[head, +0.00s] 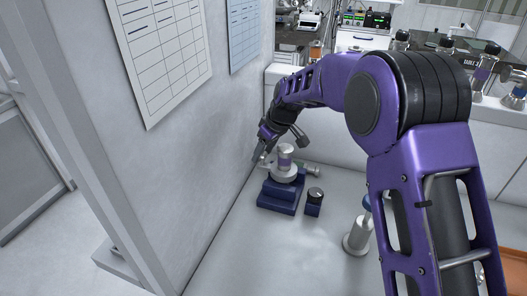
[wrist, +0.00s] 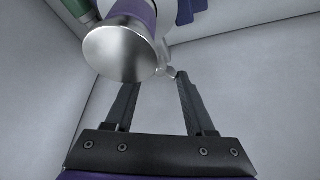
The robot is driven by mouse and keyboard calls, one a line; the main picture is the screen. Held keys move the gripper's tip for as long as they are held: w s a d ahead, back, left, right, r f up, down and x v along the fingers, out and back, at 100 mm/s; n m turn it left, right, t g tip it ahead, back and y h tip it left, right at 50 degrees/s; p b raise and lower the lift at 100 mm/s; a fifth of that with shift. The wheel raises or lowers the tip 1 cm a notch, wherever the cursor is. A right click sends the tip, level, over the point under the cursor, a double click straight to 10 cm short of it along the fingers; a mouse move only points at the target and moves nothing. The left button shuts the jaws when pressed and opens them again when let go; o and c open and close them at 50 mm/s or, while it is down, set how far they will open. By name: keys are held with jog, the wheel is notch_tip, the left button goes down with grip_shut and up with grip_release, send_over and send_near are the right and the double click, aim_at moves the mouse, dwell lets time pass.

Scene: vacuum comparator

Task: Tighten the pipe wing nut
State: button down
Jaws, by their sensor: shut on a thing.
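The pipe assembly (head: 285,162), pale with a purple band, stands upright on a dark blue stepped base (head: 276,196) near the wall. In the wrist view its round silver end (wrist: 118,52) fills the upper left. A small silver part, seemingly the wing nut (wrist: 168,72), sits beside it, close to the right fingertip. My gripper (head: 261,155) reaches down at the left side of the assembly. In the wrist view my gripper (wrist: 156,80) has its fingers shut on the wing nut, with the left fingertip partly hidden behind the silver end.
A small dark blue box with a black knob (head: 314,198) stands right of the base. A silver cylinder (head: 356,238) stands farther right, partly near my arm. The wall (head: 215,130) is close on the left. The pale surface (head: 300,255) in front is clear.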

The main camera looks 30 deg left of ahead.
jog(key=m+t, duration=0.1)
jog(key=m, duration=0.2)
jog(key=m+t+h+p, duration=0.1)
jog(key=m, duration=0.2)
jog(key=shift+s+a+r, duration=0.1)
jog(key=shift+s+a, duration=0.1)
jog(key=m+h, duration=0.1)
jog(key=m, duration=0.2)
jog(key=m+t+h+p, duration=0.1)
jog(key=m, duration=0.2)
jog(key=shift+h, duration=0.3)
jog(key=shift+m, duration=0.3)
jog(key=shift+c, duration=1.2)
grip_release()
